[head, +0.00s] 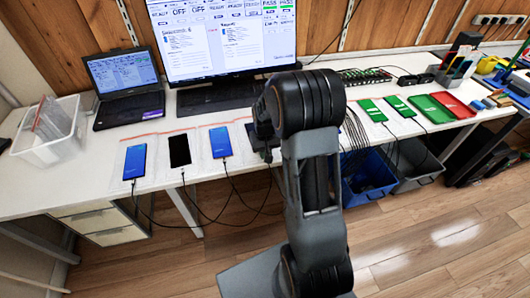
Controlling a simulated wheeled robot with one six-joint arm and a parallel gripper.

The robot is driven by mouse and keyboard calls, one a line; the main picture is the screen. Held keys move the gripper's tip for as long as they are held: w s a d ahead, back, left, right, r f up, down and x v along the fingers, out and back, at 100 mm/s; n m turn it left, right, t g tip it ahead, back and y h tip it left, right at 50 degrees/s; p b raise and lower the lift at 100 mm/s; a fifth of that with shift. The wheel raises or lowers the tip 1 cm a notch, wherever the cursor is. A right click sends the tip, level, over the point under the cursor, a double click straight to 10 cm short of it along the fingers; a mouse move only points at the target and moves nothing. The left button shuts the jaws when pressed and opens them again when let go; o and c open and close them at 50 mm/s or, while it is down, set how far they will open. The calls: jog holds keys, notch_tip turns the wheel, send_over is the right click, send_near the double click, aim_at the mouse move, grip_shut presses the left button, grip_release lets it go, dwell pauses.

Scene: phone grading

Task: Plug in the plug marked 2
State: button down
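No plug with a readable mark 2 shows in the head view. Three phones lie in a row on the white table, each with a dark cable at its lower end: a left blue-screen phone (134,162), a dark-screen phone (180,151) and a right blue-screen phone (220,142). A bundle of dark cables (355,132) hangs at the table's front edge, just right of my arm; any plug ends there are too small to tell. A long strip with green parts (363,77) lies at the back right. My gripper cannot be made out; my arm hides part of the table.
A laptop (125,85) and a large monitor (220,40) stand at the back. A white bin (50,132) is at left. Green trays (430,108) and a red tray (454,104) lie at right. Blue (368,178) and grey (412,168) bins stand below the table.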

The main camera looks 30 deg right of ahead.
dwell(0.7)
jog(key=c, duration=1.1)
grip_release()
jog(key=shift+r, duration=0.15)
jog(key=shift+s+r+p, duration=0.25)
jog(key=shift+r+p, duration=0.7)
jog(key=shift+r, duration=0.25)
jog(key=shift+s+r+p, duration=0.2)
jog(key=shift+r+p, duration=0.75)
jog(key=shift+r, duration=0.2)
jog(key=shift+a, duration=0.1)
